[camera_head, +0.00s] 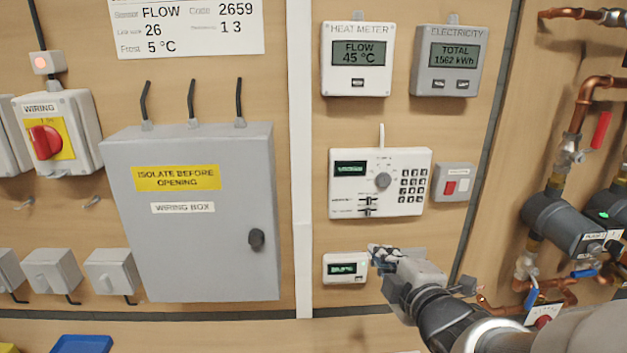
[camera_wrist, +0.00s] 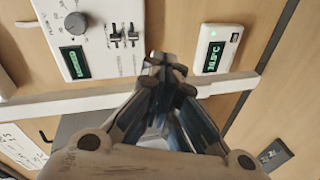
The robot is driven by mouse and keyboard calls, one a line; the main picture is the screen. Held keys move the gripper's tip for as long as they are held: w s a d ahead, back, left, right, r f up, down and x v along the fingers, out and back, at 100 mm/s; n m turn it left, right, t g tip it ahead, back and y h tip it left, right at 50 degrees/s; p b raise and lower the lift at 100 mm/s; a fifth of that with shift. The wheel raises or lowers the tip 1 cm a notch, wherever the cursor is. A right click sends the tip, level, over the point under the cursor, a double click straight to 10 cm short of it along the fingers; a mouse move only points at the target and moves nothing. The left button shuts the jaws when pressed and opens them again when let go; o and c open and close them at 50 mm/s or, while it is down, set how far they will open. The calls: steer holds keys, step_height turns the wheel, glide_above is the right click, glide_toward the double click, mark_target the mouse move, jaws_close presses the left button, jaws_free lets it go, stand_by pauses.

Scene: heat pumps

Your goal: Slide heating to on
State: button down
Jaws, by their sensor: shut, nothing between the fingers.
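The white control panel (camera_head: 408,165) hangs in the middle of the right wall board, with a display, a round knob, a keypad and two small black sliders (camera_head: 367,205) at its lower left. In the wrist view the two sliders (camera_wrist: 123,37) show beside the knob; their labels are too small to read, so I cannot tell which is heating or its setting. My gripper (camera_head: 377,250) is shut and empty, below the panel, just right of the small thermostat (camera_head: 346,268). In the wrist view my fingertips (camera_wrist: 166,66) lie between the sliders and the thermostat (camera_wrist: 217,48), apart from the sliders.
A heat meter (camera_head: 358,58) and an electricity meter (camera_head: 448,60) are above the panel. A red-switch box (camera_head: 453,182) is at its right. The grey wiring box (camera_head: 200,215) stands out at left, beyond a white vertical strip (camera_head: 302,160). Copper pipes and pumps (camera_head: 560,220) are at right.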

mark_target(369, 201)
steer(key=a+r+n+t+y+p, duration=0.2)
steer(key=a+r+n+y, duration=0.2)
steer(key=r+n, duration=0.1)
steer(key=x, duration=0.7)
steer(key=p+x, duration=0.1)
steer(key=x, duration=0.2)
steer(key=shift+w+d+f, duration=0.2)
steer(key=shift+w+f, duration=0.05)
steer(key=shift+f, duration=0.05)
steer(key=d, duration=0.3)
steer(key=shift+d, duration=0.5)
steer(key=shift+d, duration=0.1)
